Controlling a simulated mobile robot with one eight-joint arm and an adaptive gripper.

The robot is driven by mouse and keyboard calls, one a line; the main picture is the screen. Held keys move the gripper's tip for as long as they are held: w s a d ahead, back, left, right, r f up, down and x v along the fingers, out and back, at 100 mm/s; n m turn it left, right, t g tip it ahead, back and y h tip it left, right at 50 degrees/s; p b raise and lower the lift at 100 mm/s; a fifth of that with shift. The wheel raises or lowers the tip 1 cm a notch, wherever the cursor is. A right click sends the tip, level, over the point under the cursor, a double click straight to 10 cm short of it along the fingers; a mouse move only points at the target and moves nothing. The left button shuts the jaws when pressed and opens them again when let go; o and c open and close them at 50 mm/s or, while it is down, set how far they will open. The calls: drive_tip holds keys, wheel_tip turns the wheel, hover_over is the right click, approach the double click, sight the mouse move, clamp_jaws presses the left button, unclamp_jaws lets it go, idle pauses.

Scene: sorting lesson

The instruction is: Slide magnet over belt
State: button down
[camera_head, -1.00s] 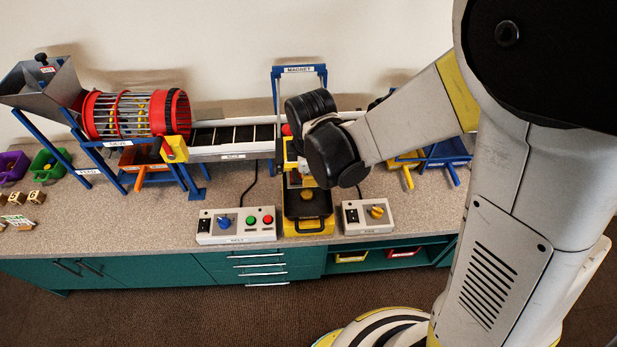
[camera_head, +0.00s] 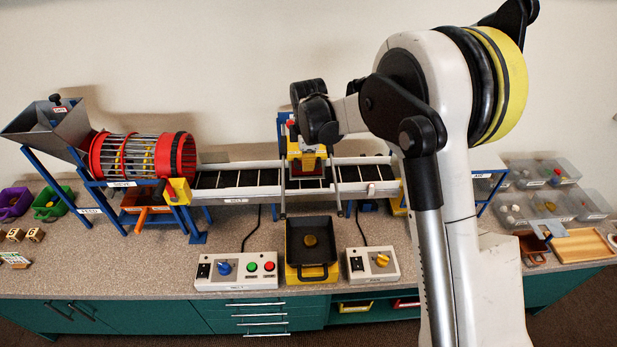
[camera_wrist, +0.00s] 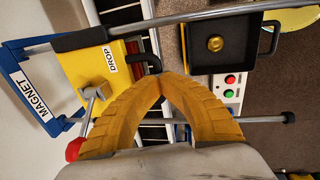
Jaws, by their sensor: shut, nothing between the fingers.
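The magnet carriage (camera_head: 309,163) is a yellow block on two grey rails under the blue MAGNET frame (camera_head: 284,127), partly behind my wrist. In the wrist view the carriage (camera_wrist: 78,72) carries a DROP label, a red-knobbed lever (camera_wrist: 88,108) and a black handle (camera_wrist: 150,62). The belt (camera_head: 235,180), black with pale slats, runs left to right beneath the rails, with a bare strip in front of the carriage. How far the carriage overlaps the belt is unclear. My gripper (camera_wrist: 163,78) is shut and empty, its tips close to the handle; contact is unclear.
A black pan (camera_head: 311,270) with a brass-coloured round piece stands in front of the belt. Control boxes flank it on the left (camera_head: 240,271) and right (camera_head: 373,264). A red drum sieve (camera_head: 136,155) stands left; clear trays (camera_head: 540,173) lie right. My arm hides the belt's right end.

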drive_tip(key=shift+w, duration=0.3)
drive_tip(key=c, duration=1.5)
unclamp_jaws()
drive_tip(key=shift+w+f, duration=0.1)
wheel_tip(320, 180, up, 12)
drive_tip(key=s, duration=0.2)
drive_tip(key=shift+s, duration=0.15)
